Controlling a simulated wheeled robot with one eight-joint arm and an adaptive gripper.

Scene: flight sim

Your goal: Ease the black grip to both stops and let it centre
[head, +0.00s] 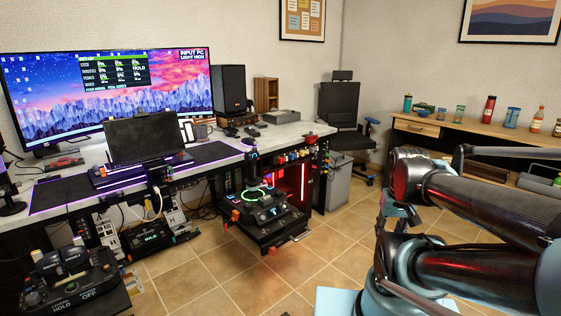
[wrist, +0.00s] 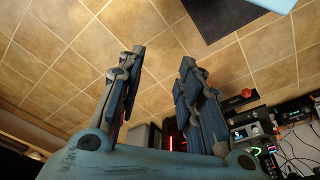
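In the head view my arm is at the right, well away from the grip. I cannot pick out the grip in the wrist view.
A black console (head: 266,214) with a green ring stands low before the desk (head: 285,130). A throttle unit (head: 68,277) is at lower left. The monitor (head: 110,95) shows a readout table. A chair (head: 345,115) and a bin (head: 337,183) stand behind. Tiled floor (head: 335,235) is clear between.

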